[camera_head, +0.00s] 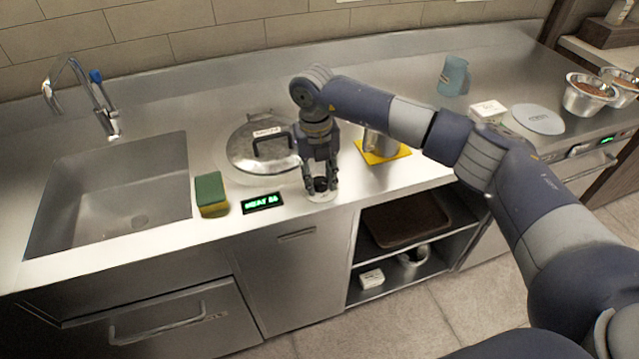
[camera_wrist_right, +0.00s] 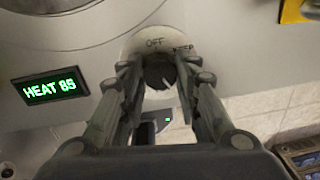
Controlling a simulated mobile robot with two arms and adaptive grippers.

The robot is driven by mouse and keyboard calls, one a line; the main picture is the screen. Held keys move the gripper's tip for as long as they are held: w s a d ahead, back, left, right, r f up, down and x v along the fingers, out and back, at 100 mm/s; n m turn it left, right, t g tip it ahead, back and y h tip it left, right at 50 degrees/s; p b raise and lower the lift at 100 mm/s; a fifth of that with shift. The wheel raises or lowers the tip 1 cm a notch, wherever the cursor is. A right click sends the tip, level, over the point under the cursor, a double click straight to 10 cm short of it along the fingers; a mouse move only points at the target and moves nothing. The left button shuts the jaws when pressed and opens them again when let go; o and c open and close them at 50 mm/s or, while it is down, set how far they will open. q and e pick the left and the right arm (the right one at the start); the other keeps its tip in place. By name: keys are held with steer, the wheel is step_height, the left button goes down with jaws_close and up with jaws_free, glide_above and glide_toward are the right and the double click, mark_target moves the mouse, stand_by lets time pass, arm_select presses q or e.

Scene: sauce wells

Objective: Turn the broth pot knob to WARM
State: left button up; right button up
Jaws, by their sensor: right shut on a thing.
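The broth pot (camera_head: 248,148) sits sunk in the counter, with a steel lid and a black handle. The dark knob (camera_wrist_right: 158,72) is on a pale round dial (camera_wrist_right: 148,42) at the counter's front edge. A display (camera_head: 262,203) left of the dial reads HEAT 85 in green. My left gripper is not in view.
A green and yellow sponge (camera_head: 211,195) stands left of the display, beside the sink (camera_head: 110,195). A steel container (camera_head: 381,142) on a yellow mat (camera_head: 397,154) is right of the gripper. A blue cup (camera_head: 453,77) stands farther back.

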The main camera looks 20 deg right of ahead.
mark_target(318, 183)
steer(key=n+b, duration=0.2)
steer(key=n, duration=0.1)
steer(key=shift+f, duration=0.1)
steer(key=shift+d+n+b, duration=0.1)
steer(key=shift+n+b, duration=0.9)
steer(key=shift+n, duration=0.4)
steer(key=shift+r, duration=0.2)
steer(key=o, duration=1.1)
steer(key=r, duration=1.2)
steer(key=shift+s+a, duration=0.15)
steer(key=shift+a, duration=0.15)
steer(key=shift+f, duration=0.1)
